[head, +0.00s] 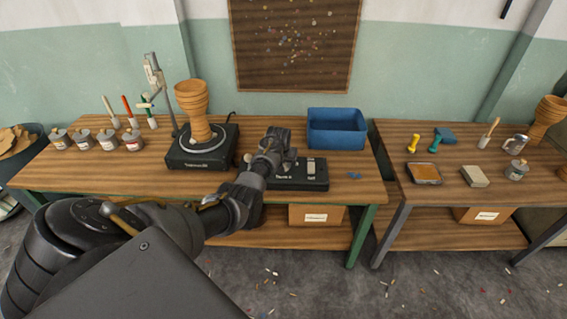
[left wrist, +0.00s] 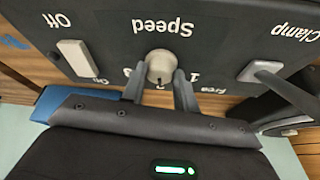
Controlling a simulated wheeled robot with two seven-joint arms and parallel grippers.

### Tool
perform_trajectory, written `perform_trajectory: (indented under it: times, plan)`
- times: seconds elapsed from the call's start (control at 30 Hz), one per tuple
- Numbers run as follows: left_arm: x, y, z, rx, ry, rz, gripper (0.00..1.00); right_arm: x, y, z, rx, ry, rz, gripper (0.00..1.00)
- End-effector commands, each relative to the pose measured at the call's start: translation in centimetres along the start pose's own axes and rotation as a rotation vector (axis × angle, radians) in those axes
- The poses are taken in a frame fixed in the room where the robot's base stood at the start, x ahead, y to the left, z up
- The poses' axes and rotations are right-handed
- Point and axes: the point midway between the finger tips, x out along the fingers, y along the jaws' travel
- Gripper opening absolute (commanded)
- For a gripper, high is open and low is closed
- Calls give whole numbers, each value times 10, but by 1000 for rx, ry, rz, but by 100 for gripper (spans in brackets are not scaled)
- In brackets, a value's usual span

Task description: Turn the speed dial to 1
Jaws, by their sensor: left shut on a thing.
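The black control box (head: 299,175) sits near the front edge of the left bench, right of the turntable. In the left wrist view its panel appears upside down, with the grey speed dial (left wrist: 160,66) under the word Speed. My left gripper (head: 286,163) is over the box. In the left wrist view its two fingers (left wrist: 160,88) are closed on the dial from both sides. A number 1 shows to the right of the fingers, and another number is partly hidden at the left. I cannot tell which number the dial points to. My right gripper is not in view.
On the panel are a white on/off switch (left wrist: 75,58) and a clamp lever (left wrist: 262,72). The black turntable (head: 202,147) carries a wooden goblet drum (head: 193,105). A blue bin (head: 337,128) stands behind the box. A second bench (head: 445,192) with tools is at the right.

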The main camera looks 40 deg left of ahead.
Motion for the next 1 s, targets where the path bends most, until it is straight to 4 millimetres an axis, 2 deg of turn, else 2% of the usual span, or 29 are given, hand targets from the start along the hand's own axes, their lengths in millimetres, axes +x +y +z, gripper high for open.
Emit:
perform_trajectory:
  times: [0.23,0.47,0.67,1.0]
  plan:
    - [-1,2,-1,-159,0,-67,7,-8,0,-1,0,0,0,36]
    - [1,4,-1,-361,0,-151,7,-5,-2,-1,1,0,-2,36]
    - [3,6,-1,-535,1,-222,7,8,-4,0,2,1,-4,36]
    - [5,7,-2,-778,2,-322,7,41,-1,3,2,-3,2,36]
